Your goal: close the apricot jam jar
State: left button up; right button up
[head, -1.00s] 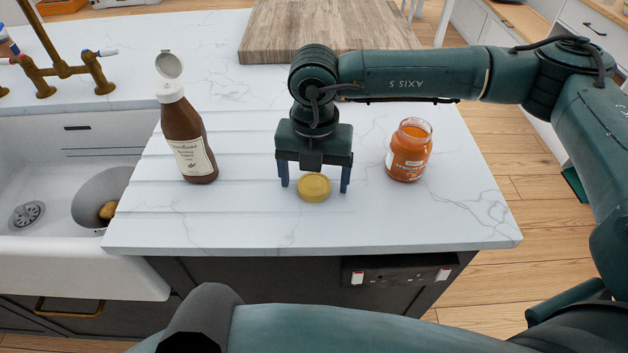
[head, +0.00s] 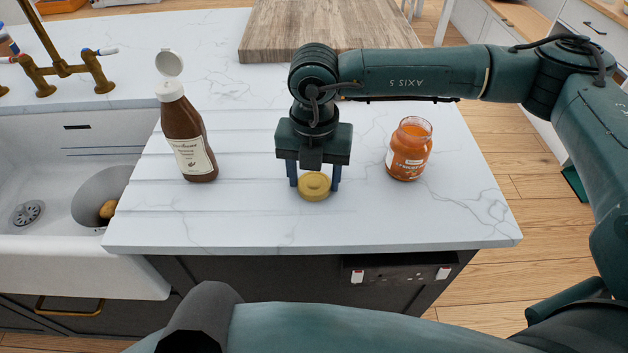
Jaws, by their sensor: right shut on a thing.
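The apricot jam jar (head: 409,150) is a glass jar of orange jam with a label. It stands upright and open on the white countertop, to the right of my right gripper. A round yellow-gold lid (head: 314,187) lies flat at the counter's front part. My right gripper (head: 314,184) points down with its two blue fingers on either side of the lid, shut on it. The lid appears to be at counter height. My left gripper is not in view.
A brown sauce bottle (head: 188,136) with its white flip cap open stands to the left. A wooden board (head: 300,30) lies at the back. A white sink (head: 60,258) with a brass tap (head: 62,72) is at the left. The counter between lid and jar is clear.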

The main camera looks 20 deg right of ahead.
aim_at(314, 183)
notch_tip(314, 183, up, 10)
jog(key=shift+b, duration=0.6)
